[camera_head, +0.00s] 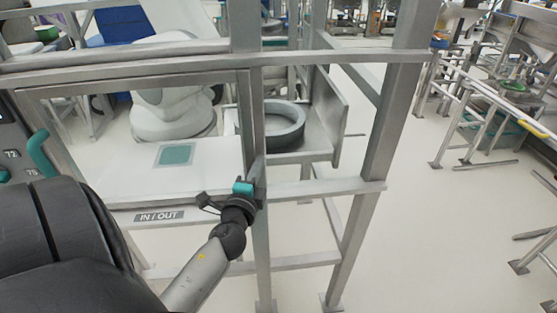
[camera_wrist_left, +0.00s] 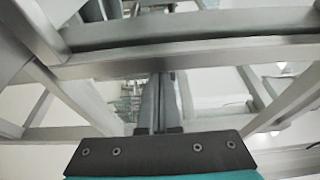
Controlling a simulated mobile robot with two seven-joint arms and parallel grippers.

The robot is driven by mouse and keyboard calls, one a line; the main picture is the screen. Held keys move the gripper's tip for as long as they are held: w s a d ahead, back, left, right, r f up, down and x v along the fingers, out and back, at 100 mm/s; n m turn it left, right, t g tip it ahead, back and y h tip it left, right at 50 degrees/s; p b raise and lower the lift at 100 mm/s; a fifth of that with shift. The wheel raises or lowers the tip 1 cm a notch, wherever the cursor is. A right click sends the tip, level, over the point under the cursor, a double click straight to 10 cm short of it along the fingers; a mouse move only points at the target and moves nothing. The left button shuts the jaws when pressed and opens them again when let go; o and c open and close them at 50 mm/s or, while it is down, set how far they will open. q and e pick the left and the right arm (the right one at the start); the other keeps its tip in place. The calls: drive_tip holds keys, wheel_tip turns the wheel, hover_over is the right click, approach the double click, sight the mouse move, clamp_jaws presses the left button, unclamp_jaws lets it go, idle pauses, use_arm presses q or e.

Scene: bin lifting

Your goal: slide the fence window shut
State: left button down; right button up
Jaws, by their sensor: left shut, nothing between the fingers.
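The fence window (camera_head: 150,77) is a grey metal frame on the left of the head view. Its upright edge bar stands beside a fence post (camera_head: 258,230). A white table with an IN / OUT label shows through the opening. My left gripper (camera_head: 259,172) is at this upright bar, low on the window. Its fingers are partly hidden by its teal and black body. In the left wrist view the fingers (camera_wrist_left: 158,100) are together with nothing between them, pointing toward a grey metal bar. I cannot tell whether they touch the frame. My right gripper is not in view.
Behind the fence are the white table (camera_head: 125,170) with a teal square and a round grey bowl-like part (camera_head: 278,125). A slanted fence post (camera_head: 385,130) and cross bars stand right of my gripper.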

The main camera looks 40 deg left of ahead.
sight(245, 161)
use_arm(q)
drive_tip(key=shift+s+a, duration=0.85)
drive_tip(key=shift+s, duration=0.15)
drive_tip(key=shift+s+a, duration=0.35)
drive_tip(key=shift+s, duration=0.05)
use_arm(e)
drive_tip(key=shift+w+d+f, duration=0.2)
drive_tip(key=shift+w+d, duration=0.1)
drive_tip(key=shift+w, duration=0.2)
use_arm(q)
drive_tip(key=shift+a, duration=0.1)
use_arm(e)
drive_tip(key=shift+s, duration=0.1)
use_arm(q)
drive_tip(key=shift+w, duration=0.1)
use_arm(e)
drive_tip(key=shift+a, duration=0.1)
